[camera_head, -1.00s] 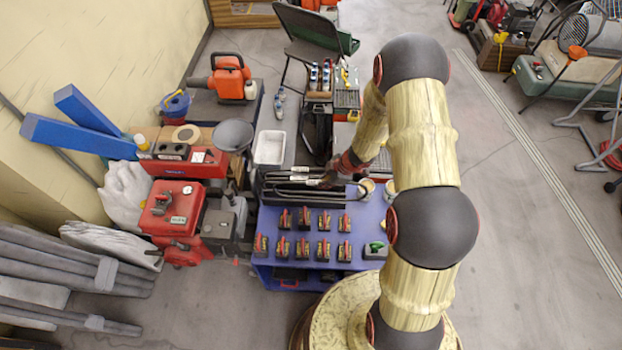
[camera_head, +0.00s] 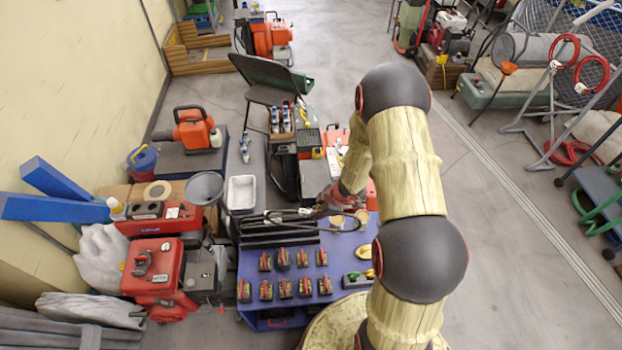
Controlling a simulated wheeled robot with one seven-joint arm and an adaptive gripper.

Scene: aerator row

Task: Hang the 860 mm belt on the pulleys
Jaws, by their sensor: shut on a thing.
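My gripper (camera_head: 326,204) is at the back edge of the blue table, beside the black belts. It is small and partly hidden in this view, but it looks shut on a thin black belt (camera_head: 345,229) whose curve shows just below and right of the fingers. I cannot read which length this belt is. More dark belts (camera_head: 270,222) with pale tags lie along a black rack at the back left of the table. I cannot make out the pulleys clearly; the red machine (camera_head: 153,270) stands left of the table.
The blue table (camera_head: 338,258) carries rows of small black-and-red items (camera_head: 284,289) in front. A white tray (camera_head: 241,193) and a grey funnel (camera_head: 205,187) stand behind and left. A folding chair (camera_head: 268,92) stands farther back.

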